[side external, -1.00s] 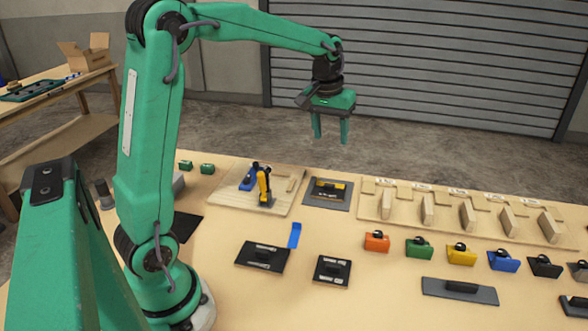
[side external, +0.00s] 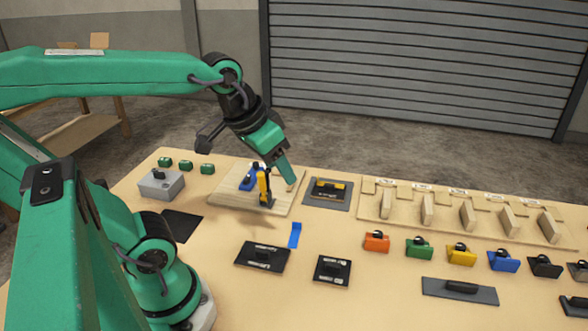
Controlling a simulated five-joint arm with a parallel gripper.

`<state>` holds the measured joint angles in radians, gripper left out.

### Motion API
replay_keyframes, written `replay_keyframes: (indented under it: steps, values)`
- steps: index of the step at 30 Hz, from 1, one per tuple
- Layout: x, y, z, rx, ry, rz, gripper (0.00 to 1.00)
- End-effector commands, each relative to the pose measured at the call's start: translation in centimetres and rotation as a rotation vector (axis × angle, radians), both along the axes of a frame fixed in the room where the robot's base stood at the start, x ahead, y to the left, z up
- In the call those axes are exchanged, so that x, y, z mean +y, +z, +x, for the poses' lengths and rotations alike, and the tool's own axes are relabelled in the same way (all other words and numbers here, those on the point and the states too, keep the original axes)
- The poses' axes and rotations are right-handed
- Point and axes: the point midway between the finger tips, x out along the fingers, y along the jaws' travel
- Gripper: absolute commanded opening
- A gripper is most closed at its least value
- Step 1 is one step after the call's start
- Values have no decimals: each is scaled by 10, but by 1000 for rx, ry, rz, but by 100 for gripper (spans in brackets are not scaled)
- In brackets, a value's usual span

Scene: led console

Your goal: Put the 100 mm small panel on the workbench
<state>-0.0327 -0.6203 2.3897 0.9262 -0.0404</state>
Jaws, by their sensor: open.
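Two black panels with handles and pale labels lie on the workbench (side external: 380,305) in the side external view. The smaller, squarer one (side external: 320,279) is right of the wider one (side external: 247,262). Their labels are too small to read, so I cannot tell for certain which is the 100 mm small panel. My gripper (side external: 288,178) is open and tilted, pointing down and right over the right back part of a wooden board (side external: 228,197). It is well behind both panels. Its fingers overlap in this view, and I cannot tell whether they touch the small wooden piece there.
Blue and yellow clamp-like parts (side external: 264,186) stand on the board beside my gripper. A grey plate with a yellow piece (side external: 320,198) and a wooden rack (side external: 450,228) lie to the right. Coloured handled blocks (side external: 461,256) and a long grey panel (side external: 435,286) are at front right.

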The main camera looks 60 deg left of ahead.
Motion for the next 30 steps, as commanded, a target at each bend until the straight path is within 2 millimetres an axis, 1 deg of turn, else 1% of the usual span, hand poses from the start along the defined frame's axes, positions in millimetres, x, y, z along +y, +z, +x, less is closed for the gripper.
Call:
replay_keyframes:
  steps: [1,3,9,30]
  values:
    - [-3,-3,-8,-14,-19,5,52]
    - [-5,-7,-16,-27,-39,11,52]
    - [-8,-14,-27,-45,-68,18,52]
    - [-8,-14,-28,-45,-70,19,52]
